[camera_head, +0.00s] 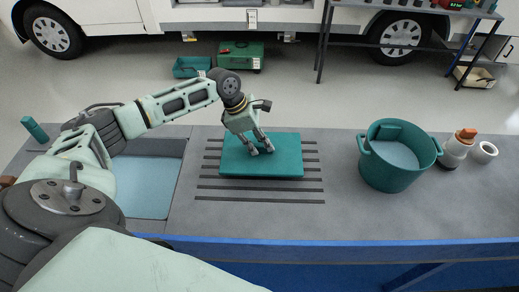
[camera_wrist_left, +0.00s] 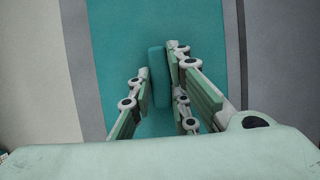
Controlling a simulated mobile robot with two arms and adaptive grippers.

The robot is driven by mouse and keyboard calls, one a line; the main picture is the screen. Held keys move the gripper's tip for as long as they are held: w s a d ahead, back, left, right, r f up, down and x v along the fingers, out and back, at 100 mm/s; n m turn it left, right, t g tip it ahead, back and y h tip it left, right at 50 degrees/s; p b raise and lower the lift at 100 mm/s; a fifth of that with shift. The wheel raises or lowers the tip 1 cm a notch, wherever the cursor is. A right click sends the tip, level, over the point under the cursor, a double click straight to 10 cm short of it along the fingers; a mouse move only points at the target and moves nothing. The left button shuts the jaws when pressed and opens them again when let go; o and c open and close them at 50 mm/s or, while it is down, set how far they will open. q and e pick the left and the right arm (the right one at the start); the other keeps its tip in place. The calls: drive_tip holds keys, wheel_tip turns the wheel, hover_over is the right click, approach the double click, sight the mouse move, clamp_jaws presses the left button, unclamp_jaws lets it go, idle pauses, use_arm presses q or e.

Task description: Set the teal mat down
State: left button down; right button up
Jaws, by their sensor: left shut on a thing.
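The teal mat (camera_head: 285,163) is a flat rectangle over the dark strips (camera_head: 260,190) on the grey bench, and looks level. I cannot tell whether it touches the strips or hangs just above them. My left gripper (camera_head: 261,148) points down at the mat's middle. In the left wrist view, the fingers of my left gripper (camera_wrist_left: 158,68) are on both sides of a raised teal grip (camera_wrist_left: 156,85) on the mat (camera_wrist_left: 118,45), shut on it. The fingers partly hide the grip. My right gripper is not in view.
A teal bucket (camera_head: 386,175) stands right of the strips, with a white bottle with an orange cap (camera_head: 456,148) and a white ring (camera_head: 484,152) beyond it. A recessed light-blue basin (camera_head: 148,185) is at left. Bare bench (camera_head: 340,195) lies between strips and bucket.

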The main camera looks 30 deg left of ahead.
sight(259, 151)
use_arm(q)
drive_tip(key=shift+w+a+f, duration=0.2)
drive_tip(key=shift+a+f, duration=0.1)
drive_tip(key=shift+f+p, duration=0.35)
drive_tip(key=shift+f, duration=1.55)
drive_tip(key=c, duration=1.7)
unclamp_jaws()
drive_tip(key=shift+f, duration=0.1)
drive_tip(key=shift+o, duration=0.2)
drive_tip(key=b+v, duration=0.1)
drive_tip(key=v, duration=1.1)
drive_tip(key=shift+d+r, duration=0.1)
drive_tip(key=shift+r, duration=0.15)
